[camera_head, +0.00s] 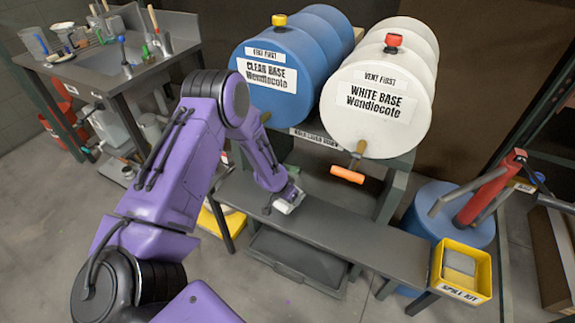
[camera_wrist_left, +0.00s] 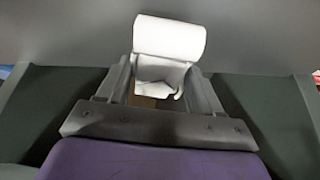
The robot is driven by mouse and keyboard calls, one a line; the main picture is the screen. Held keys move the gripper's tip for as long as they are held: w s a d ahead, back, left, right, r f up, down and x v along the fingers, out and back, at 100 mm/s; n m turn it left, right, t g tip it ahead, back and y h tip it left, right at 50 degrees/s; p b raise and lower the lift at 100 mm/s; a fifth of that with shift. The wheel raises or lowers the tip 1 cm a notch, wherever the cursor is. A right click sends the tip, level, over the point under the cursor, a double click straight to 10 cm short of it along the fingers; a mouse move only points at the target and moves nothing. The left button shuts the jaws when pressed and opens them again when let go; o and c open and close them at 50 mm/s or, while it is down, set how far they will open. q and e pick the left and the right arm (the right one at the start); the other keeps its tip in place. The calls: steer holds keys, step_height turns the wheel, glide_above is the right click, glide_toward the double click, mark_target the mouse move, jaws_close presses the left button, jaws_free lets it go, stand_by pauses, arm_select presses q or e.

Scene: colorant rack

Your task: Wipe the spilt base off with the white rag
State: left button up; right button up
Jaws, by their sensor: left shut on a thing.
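The white rag (camera_wrist_left: 168,40) is between the fingers of my left gripper (camera_wrist_left: 163,85) in the left wrist view, and its rolled end sticks out past the fingertips. The gripper is shut on it. In the head view the rag (camera_head: 284,206) shows as a small white patch at the end of my purple left arm, at the dark grey bench (camera_head: 330,235) in front of the drums. I cannot tell whether the rag touches the bench top. No spilt base can be made out; my arm and gripper hide part of the bench. My right gripper is not in view.
A blue drum (camera_head: 272,100) and a white drum (camera_head: 375,120) lie on a rack above the bench. A yellow spill kit box (camera_head: 462,290) is at the bench's right end. The bench's right part looks clear.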

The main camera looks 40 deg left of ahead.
arm_select(q)
steer(key=shift+r+p, duration=1.15)
steer(key=shift+r, duration=0.5)
